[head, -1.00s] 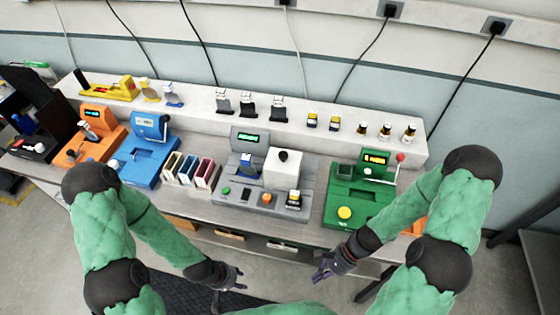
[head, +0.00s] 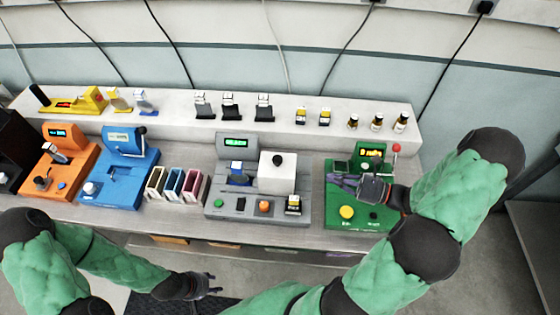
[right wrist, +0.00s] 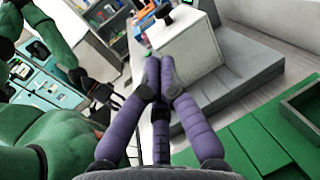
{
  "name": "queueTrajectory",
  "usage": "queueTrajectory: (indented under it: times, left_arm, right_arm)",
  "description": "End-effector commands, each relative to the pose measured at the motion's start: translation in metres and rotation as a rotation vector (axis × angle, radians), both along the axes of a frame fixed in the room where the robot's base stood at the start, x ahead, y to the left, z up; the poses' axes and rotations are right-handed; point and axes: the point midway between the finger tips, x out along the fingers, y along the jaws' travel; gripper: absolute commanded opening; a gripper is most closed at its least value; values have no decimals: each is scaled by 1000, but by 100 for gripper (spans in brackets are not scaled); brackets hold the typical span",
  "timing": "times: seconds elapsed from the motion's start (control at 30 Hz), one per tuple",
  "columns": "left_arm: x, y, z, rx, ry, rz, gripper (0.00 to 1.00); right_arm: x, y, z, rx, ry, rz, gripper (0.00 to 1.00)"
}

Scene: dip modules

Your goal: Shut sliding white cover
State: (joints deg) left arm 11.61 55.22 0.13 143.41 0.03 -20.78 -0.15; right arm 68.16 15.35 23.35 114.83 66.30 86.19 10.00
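The white cover (head: 277,178) is a box-shaped block with a black knob (head: 277,160) on top. It sits on the right part of the grey device (head: 222,206), and a blue part (head: 239,174) shows uncovered to its left. My right gripper (head: 336,181) is above the green device, to the right of the cover and apart from it. In the right wrist view the cover (right wrist: 190,50) stands beyond my right fingertips (right wrist: 160,75), which are drawn together with nothing between them. My left gripper (head: 208,284) hangs low in front of the bench, its fingers too small to judge.
The green device (head: 345,225) with a yellow button lies under my right gripper. Small coloured cases (head: 177,183), a blue device (head: 122,180) and an orange device (head: 62,170) stand to the left. A raised shelf (head: 175,120) with small parts runs behind.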

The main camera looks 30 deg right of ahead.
Motion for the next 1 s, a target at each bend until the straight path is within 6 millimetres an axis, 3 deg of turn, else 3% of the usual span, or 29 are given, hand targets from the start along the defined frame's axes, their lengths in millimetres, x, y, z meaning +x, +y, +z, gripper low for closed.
queueTrajectory:
  times: [0.17, 0.7, 1.0]
  left_arm:
    - [-1, 0, -1, 0, 1, 0, 40]
    - [0, 0, -5, 0, 1, 0, 40]
    - [0, 0, -7, 0, 0, 0, 40]
  right_arm:
    - [11, 10, 1, 4, -4, 0, 0]
    - [80, 77, 0, 3, -3, 4, 0]
    - [99, 95, 0, 2, -1, 1, 0]
